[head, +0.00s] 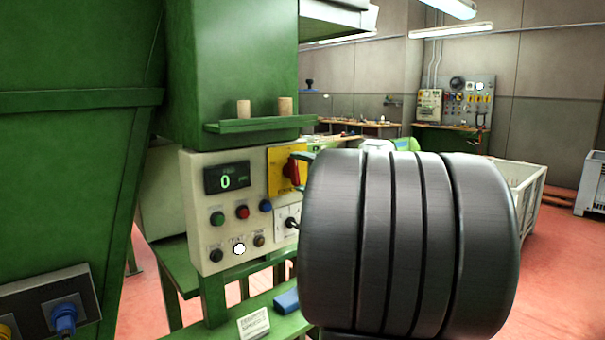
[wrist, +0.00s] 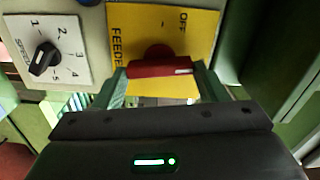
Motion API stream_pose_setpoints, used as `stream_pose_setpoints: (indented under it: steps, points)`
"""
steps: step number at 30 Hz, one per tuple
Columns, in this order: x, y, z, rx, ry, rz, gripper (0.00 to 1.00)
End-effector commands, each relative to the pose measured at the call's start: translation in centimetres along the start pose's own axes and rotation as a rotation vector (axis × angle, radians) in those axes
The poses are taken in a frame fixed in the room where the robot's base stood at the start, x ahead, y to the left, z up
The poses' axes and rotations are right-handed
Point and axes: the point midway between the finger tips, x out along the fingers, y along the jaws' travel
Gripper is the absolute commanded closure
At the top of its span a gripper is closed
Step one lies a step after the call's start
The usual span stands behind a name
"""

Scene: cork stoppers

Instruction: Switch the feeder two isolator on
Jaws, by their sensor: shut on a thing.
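The isolator's yellow plate (wrist: 205,40) fills the upper middle of the wrist view, with "OFF" at its top right and "FEEDER" running down its left side. The rest of the label is hidden, so I cannot read a number. Its red handle (wrist: 158,62) lies across the plate, a white mark at its right end. My gripper (wrist: 160,74) is shut on the handle, one green finger at each end. In the head view the yellow plate (head: 275,175) and red handle (head: 292,171) show on the control panel, partly covered by my arm.
A black speed dial (wrist: 43,58) sits beside the plate. The panel (head: 205,250) also has a green "0" display (head: 227,179) and several buttons. Two corks (head: 285,106) stand on the green shelf (head: 255,124) above. A blue object (head: 286,301) lies below.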

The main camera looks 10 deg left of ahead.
Motion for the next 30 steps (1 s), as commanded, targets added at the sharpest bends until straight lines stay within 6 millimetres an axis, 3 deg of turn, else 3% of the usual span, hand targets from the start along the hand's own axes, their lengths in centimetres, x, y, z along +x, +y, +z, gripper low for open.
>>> stream_pose_setpoints:
  steps: [10,27,28,30]
  points:
    - [-0.02,0.08,0.0,0.148,0.0,0.001,0.57]
    - [-0.01,0.15,0.01,0.179,0.0,0.001,0.57]
    - [0.0,0.15,0.01,0.179,0.0,0.001,0.31]
    - [0.0,0.14,0.01,0.178,0.0,0.001,0.17]
